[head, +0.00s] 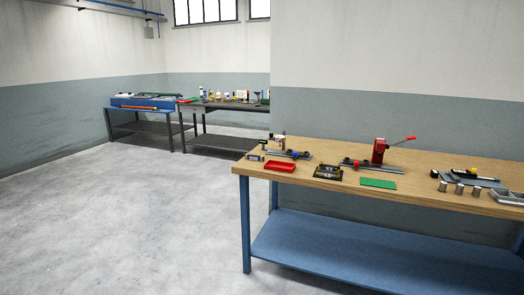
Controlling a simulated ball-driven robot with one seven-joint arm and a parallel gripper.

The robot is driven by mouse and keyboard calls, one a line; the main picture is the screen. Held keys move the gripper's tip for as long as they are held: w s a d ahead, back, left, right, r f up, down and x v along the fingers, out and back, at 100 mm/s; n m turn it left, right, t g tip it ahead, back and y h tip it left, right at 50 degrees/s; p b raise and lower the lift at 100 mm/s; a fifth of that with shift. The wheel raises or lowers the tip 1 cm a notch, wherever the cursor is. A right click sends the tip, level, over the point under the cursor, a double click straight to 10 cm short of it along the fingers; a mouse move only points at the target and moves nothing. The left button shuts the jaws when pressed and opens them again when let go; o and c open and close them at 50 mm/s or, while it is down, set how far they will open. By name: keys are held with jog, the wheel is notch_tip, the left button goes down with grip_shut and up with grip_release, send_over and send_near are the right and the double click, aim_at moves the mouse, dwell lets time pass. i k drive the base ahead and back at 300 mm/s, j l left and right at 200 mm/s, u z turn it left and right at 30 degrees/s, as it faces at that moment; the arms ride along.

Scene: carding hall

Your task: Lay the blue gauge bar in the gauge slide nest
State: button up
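My gripper is not in this view. I cannot pick out the blue gauge bar for certain. A small dark blue and yellow piece (255,156) lies at the left end of the wooden workbench (420,195). A slide-like device with grey rails and blue parts (291,153) lies right of it. Another grey-railed device (370,166) lies further right on the bench. Which of these holds the gauge slide nest is too small to tell.
The bench also bears a red tray (280,166), a black fixture (328,173), a green mat (378,183), a red lever press (379,151) and several metal cylinders. A blue bench (146,102) and dark bench (222,106) stand far back. The floor (120,215) at left is clear.

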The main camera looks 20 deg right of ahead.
aim_at(251, 156)
jog(key=i+z, duration=0.1)
jog(key=i, duration=0.5)
jog(key=i+j+z, duration=0.15)
jog(key=i, duration=0.5)
jog(key=i+j+z, duration=0.1)
jog(key=i, duration=0.5)
